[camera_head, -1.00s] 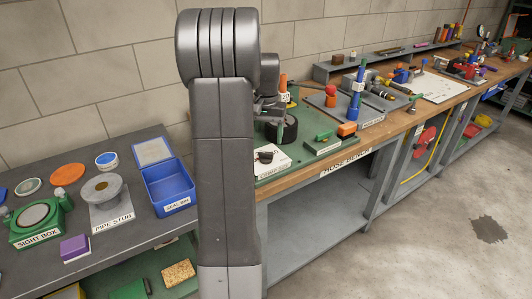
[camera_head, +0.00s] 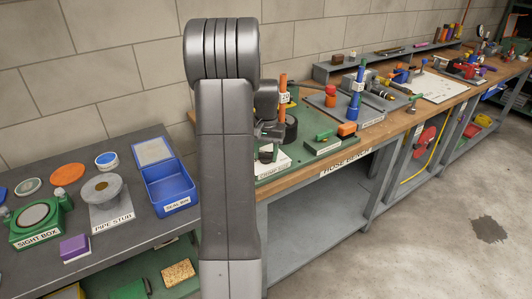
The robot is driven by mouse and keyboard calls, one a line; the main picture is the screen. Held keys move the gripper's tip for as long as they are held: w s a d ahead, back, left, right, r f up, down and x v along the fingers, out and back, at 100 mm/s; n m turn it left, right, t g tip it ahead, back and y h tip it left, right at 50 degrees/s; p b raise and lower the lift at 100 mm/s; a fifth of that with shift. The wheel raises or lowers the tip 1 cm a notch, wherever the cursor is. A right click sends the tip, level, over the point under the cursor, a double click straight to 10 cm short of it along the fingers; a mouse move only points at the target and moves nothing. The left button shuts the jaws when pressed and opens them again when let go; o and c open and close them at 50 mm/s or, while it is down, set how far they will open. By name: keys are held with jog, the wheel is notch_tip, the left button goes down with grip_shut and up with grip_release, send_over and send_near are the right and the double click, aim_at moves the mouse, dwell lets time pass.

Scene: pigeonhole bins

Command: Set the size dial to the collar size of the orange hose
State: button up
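The orange hose (camera_head: 283,82) stands upright at the back of the green board on the hose bench. It bears a white tag (camera_head: 285,98) that seems to read 20. A white plate (camera_head: 273,163) lies at the board's front left. Its dark knob, seemingly the size dial, is now largely hidden by my gripper, and its setting cannot be read. My gripper (camera_head: 267,148) points down over this plate, partly behind my arm. Its fingers are too small and dark to tell whether they are open or touching the knob.
A black round thing (camera_head: 291,130) stands close right of my gripper. A blue seal bin (camera_head: 168,186) is on the left table.

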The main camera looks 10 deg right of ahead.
jog(key=shift+n+p, duration=0.5)
jog(key=shift+n, duration=1.2)
jog(key=o, duration=1)
jog(key=shift+c, duration=0.2)
jog(key=shift+r, duration=0.1)
notch_tip(320, 180, up, 14)
jog(key=shift+f, duration=0.2)
